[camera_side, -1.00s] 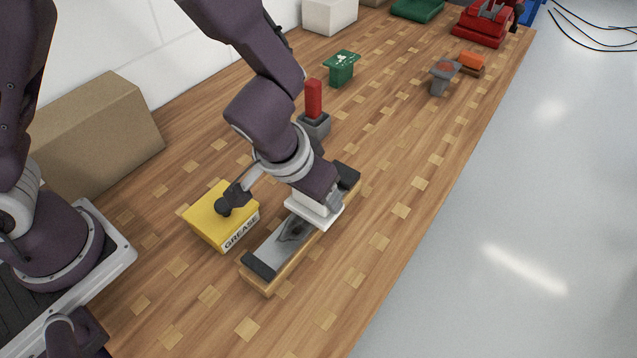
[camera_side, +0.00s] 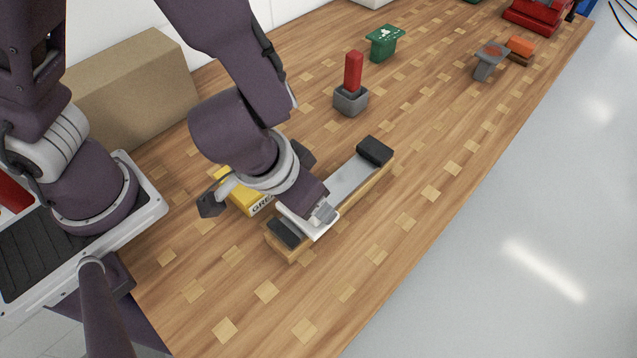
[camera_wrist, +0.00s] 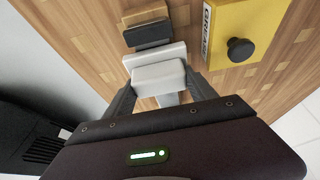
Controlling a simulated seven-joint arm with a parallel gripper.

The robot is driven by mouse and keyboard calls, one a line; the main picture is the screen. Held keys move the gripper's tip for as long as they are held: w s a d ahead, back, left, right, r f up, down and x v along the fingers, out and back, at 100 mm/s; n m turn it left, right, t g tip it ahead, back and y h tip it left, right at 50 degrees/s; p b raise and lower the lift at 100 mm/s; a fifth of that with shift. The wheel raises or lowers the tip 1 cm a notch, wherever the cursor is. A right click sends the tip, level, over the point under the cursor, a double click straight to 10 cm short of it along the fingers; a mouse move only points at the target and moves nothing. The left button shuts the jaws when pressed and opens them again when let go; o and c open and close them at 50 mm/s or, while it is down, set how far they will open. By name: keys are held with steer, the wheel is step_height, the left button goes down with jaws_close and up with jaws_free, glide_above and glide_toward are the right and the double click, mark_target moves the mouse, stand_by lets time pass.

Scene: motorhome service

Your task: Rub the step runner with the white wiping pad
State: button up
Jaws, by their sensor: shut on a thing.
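The step runner (camera_side: 349,181) is a wooden bar with a grey metal strip on top and a black block at each end. It lies on the bench in the middle of the side view; its near black block also shows in the wrist view (camera_wrist: 148,36). My gripper (camera_side: 314,213) is shut on the white wiping pad (camera_side: 321,229), which also shows between the fingers in the wrist view (camera_wrist: 158,77). The pad is over the strip's near end, close to the near block, and appears to rest on it. The strip under the pad is hidden; its visible far part looks plain grey.
A yellow grease box (camera_side: 237,193) with a black knob (camera_wrist: 240,49) stands close beside the runner, partly behind my wrist. A red-handled tool in a grey holder (camera_side: 351,98) and a green item (camera_side: 385,43) stand farther back. The bench right of the runner is clear.

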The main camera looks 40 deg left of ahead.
steer(key=shift+r, duration=4.05)
